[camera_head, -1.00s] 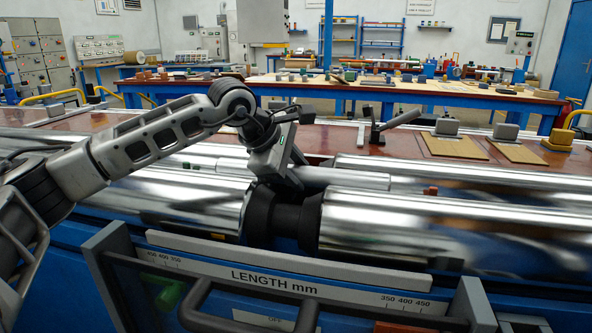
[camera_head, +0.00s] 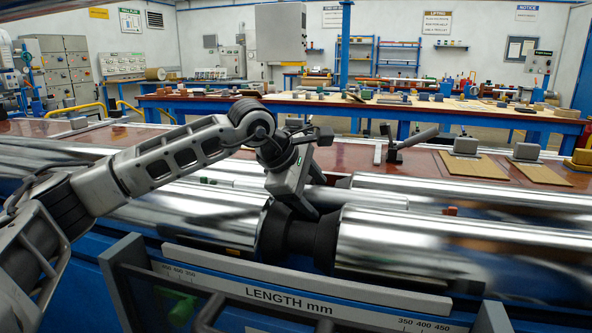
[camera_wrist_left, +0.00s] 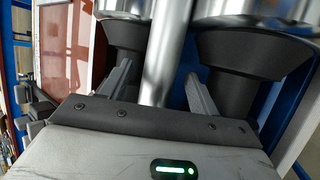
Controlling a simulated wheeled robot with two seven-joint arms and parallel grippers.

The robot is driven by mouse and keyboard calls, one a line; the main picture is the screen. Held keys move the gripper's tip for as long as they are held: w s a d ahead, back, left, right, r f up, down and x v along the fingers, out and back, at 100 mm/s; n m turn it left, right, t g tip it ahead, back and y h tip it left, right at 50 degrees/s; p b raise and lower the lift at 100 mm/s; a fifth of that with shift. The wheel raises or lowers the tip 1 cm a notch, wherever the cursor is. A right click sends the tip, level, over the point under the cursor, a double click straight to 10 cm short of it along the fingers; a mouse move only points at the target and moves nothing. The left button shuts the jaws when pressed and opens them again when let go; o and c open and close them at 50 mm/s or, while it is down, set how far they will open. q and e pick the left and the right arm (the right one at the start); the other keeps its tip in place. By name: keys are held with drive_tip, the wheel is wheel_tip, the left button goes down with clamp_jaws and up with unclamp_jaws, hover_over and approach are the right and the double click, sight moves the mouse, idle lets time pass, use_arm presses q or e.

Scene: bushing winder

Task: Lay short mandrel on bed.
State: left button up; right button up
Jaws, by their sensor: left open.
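A slim, shiny silver rod, which looks like the short mandrel (camera_head: 372,200), lies lengthwise behind the thick front rollers on the bed. My left gripper (camera_head: 318,200) is over this rod, beside the black necks of the front rollers. In the left wrist view the silver rod (camera_wrist_left: 158,65) runs between the two spread fingers of the left gripper (camera_wrist_left: 157,70). The gripper is open, with a visible gap to the right finger; contact with the left finger is unclear. The fingertips are partly hidden in the head view. My right gripper is not in view.
Thick polished rollers (camera_head: 430,245) with black necks (camera_head: 300,235) lie close in front of the gripper. A "LENGTH mm" scale bar (camera_head: 300,296) crosses the front. A dark lever clamp (camera_head: 408,143) and boards (camera_head: 540,172) sit on the red-brown surface (camera_head: 350,160) behind.

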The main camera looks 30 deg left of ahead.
use_arm(q)
drive_tip(key=v, duration=1.6)
drive_tip(key=shift+w, duration=0.1)
